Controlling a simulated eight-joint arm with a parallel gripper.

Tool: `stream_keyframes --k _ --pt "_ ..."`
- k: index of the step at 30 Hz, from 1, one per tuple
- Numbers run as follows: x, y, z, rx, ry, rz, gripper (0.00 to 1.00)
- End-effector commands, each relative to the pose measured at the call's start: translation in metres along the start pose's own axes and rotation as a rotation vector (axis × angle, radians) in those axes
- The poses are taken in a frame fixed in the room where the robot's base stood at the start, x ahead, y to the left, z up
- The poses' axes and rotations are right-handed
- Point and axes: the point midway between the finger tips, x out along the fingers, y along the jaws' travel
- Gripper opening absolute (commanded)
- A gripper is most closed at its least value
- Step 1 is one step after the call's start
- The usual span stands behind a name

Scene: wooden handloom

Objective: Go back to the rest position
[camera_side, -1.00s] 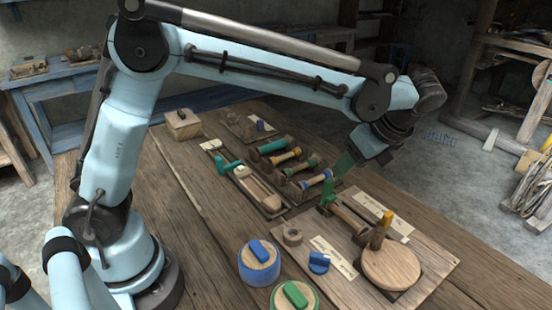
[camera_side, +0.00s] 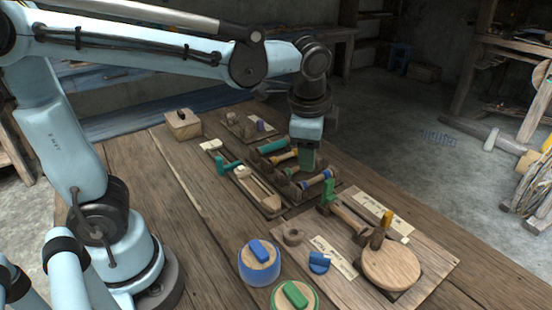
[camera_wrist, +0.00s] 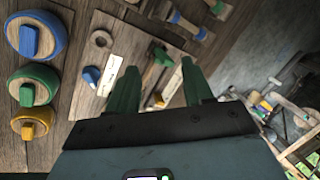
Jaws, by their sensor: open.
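My gripper (camera_side: 306,158) hangs pointing down above the wooden table (camera_side: 170,215), over the rack of coloured bobbins (camera_side: 313,180) in the side view, and partly hides the rack. I cannot tell the exact height of the fingertips above the rack.
A board with a round wooden disc (camera_side: 391,266), a green-handled tool (camera_side: 328,193) and a blue knob (camera_side: 319,261) lies at the right. Blue-rimmed (camera_side: 259,262) and green-rimmed (camera_side: 294,296) round containers stand in front. A small wooden box (camera_side: 183,124) is at the back left.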

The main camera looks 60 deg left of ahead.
Motion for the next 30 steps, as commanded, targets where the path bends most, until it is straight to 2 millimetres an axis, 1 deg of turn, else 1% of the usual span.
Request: stream_keyframes --k 1,6,12,15,18,21,30 --pt "0.000 0.004 0.011 -0.083 0.037 -0.005 0.51" --pt "0.003 0.016 0.036 -0.375 0.175 -0.014 0.51" --pt "0.012 0.031 0.059 -0.696 0.328 -0.007 0.51" --pt "0.016 0.036 0.065 -0.810 0.382 0.000 0.51" --pt "0.018 0.038 0.069 -0.880 0.417 0.004 0.51" --pt "0.020 0.040 0.070 -0.912 0.433 0.008 0.51" --pt "0.020 0.040 0.070 -0.916 0.434 0.008 0.51"
